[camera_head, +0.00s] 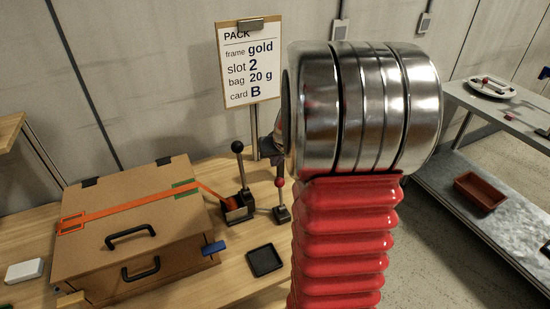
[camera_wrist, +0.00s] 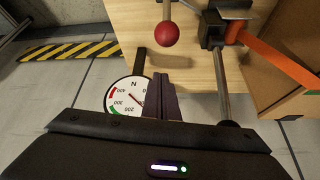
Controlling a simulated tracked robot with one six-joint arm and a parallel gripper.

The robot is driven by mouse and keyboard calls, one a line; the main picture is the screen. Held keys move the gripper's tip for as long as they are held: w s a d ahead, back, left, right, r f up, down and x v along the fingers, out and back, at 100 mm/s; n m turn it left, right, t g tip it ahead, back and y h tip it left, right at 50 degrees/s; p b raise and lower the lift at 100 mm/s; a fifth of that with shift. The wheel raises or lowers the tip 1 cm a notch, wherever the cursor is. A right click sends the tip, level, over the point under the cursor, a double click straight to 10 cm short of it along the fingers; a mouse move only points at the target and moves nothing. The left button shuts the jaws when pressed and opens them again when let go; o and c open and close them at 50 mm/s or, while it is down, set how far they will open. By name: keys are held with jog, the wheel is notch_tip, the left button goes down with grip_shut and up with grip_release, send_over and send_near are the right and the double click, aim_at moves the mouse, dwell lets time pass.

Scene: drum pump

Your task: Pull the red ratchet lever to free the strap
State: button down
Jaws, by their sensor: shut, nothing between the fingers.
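A wide cardboard case (camera_head: 140,222) lies on the wooden bench with an orange strap (camera_head: 130,212) across its lid. The strap runs to a black ratchet block (camera_head: 238,207), which also shows in the wrist view (camera_wrist: 212,32). From this block rises a metal lever with a black knob (camera_head: 237,147). A shorter lever with a red knob (camera_head: 280,182) stands just right of it; the red knob also shows in the wrist view (camera_wrist: 168,34). My gripper (camera_wrist: 160,80) is shut and empty, its tips just below the red knob in the picture; contact cannot be told.
A black tray (camera_head: 265,260) lies on the bench in front of the levers. A sign (camera_head: 249,65) stands behind. A round dial (camera_wrist: 127,97) shows left of my fingers. A grey shelf (camera_head: 490,180) with a red-brown bin (camera_head: 481,190) stands at right.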

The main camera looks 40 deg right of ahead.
aim_at(280, 195)
jog(key=shift+s+a+f, duration=0.4)
jog(key=shift+s+f, duration=0.05)
jog(key=shift+s, duration=0.3)
jog(key=shift+s+a+f, duration=0.4)
jog(key=shift+s+f, duration=0.05)
jog(key=shift+s, duration=0.25)
jog(key=shift+a, duration=0.2)
jog(key=shift+d, duration=0.1)
jog(key=shift+s+r, duration=0.1)
jog(key=shift+s, duration=0.05)
